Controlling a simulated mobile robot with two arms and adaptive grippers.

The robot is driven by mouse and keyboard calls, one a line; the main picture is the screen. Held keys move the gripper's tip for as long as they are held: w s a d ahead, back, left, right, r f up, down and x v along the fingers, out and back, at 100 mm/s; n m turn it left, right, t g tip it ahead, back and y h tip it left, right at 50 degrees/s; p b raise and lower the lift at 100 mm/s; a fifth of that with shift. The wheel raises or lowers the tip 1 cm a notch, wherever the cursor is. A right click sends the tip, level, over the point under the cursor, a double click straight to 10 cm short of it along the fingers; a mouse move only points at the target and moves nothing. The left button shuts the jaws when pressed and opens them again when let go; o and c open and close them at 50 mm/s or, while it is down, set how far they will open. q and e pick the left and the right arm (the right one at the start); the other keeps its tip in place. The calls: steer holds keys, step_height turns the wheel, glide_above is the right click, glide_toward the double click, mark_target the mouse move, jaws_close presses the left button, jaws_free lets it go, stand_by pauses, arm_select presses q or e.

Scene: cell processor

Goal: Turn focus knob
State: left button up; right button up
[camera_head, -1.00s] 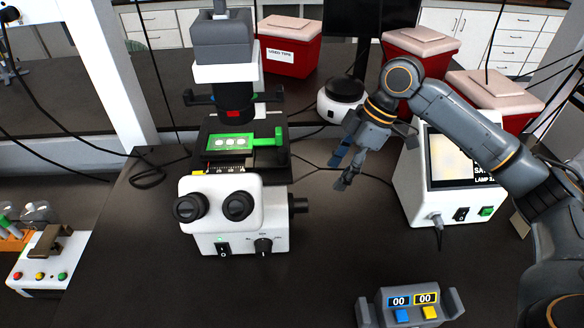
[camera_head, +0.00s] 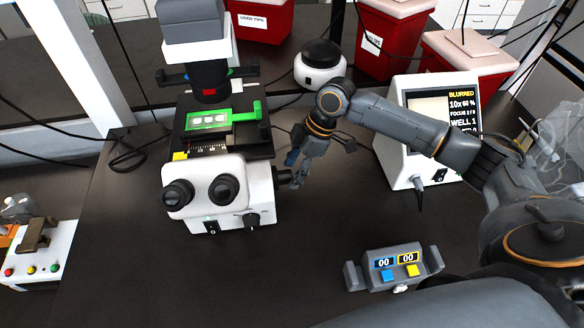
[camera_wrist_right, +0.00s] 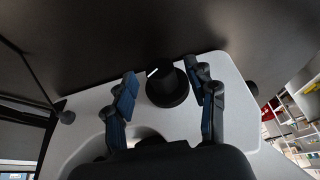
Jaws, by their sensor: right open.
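The white microscope (camera_head: 235,192) stands on the dark bench at left of centre in the head view. Its black side knob (camera_head: 282,178) sticks out to the right. My right gripper (camera_head: 294,171) is open at this knob, its fingers pointing down. In the right wrist view, a round black knob (camera_wrist_right: 167,87) with a white mark lies between the spread blue-padded fingers of my gripper (camera_wrist_right: 160,76). I cannot tell whether a finger touches it. My left gripper is not in view.
A grey device with two displays (camera_head: 396,264) stands at front right. A small white device with coloured buttons (camera_head: 38,259) is at the left edge. Red boxes (camera_head: 392,40) stand at the back. The bench front of the microscope is clear.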

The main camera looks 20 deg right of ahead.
steer(key=shift+a+f, duration=0.2)
steer(key=shift+f, duration=0.4)
steer(key=c, duration=1.2)
steer(key=shift+o, duration=0.2)
